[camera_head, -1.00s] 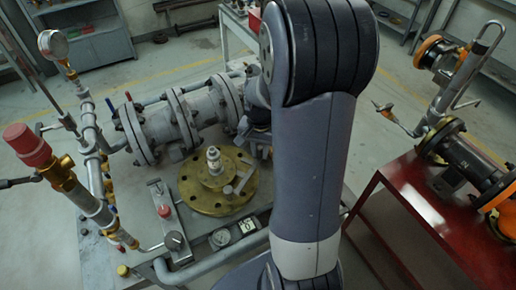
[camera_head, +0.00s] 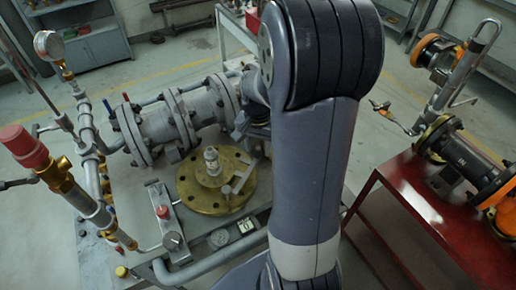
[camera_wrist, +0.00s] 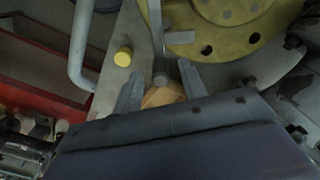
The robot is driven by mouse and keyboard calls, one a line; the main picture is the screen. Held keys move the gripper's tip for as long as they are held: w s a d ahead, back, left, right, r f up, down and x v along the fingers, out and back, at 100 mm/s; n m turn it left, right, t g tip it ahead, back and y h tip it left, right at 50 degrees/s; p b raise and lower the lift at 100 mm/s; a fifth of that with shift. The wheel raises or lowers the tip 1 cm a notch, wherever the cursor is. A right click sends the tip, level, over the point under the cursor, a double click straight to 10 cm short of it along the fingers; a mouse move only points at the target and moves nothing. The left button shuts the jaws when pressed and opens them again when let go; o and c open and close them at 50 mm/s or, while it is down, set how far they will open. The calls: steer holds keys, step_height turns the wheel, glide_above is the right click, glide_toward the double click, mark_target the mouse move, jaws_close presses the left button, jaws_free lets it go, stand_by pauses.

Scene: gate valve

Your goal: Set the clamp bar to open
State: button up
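The clamp bar (camera_head: 240,177) is a short grey lever on a round brass flange (camera_head: 203,201) in the head view. Its outer end points up and right, toward my arm. In the wrist view the bar (camera_wrist: 156,28) runs down past the edge of the brass flange (camera_wrist: 225,45) to a dark, round end (camera_wrist: 160,77). My gripper (camera_wrist: 160,82) is open, with one finger on each side of that round end. Gaps show between the end and both fingers. The head view hides my fingers behind my arm.
A yellow cap (camera_wrist: 123,57) and a grey pipe (camera_wrist: 80,45) lie left of my gripper in the wrist view. A plate with a red knob (camera_head: 163,212) stands left of the flange. A red cart (camera_head: 440,225) with pipework is at the right.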

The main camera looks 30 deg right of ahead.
step_height(320, 180, up, 9)
steer(key=shift+r, duration=0.1)
stand_by(0.4)
step_height(320, 180, down, 11)
steer(key=shift+r, duration=0.15)
steer(key=shift+w+a+n, duration=0.15)
steer(key=shift+w+n, duration=0.1)
steer(key=shift+n, duration=0.05)
stand_by(0.4)
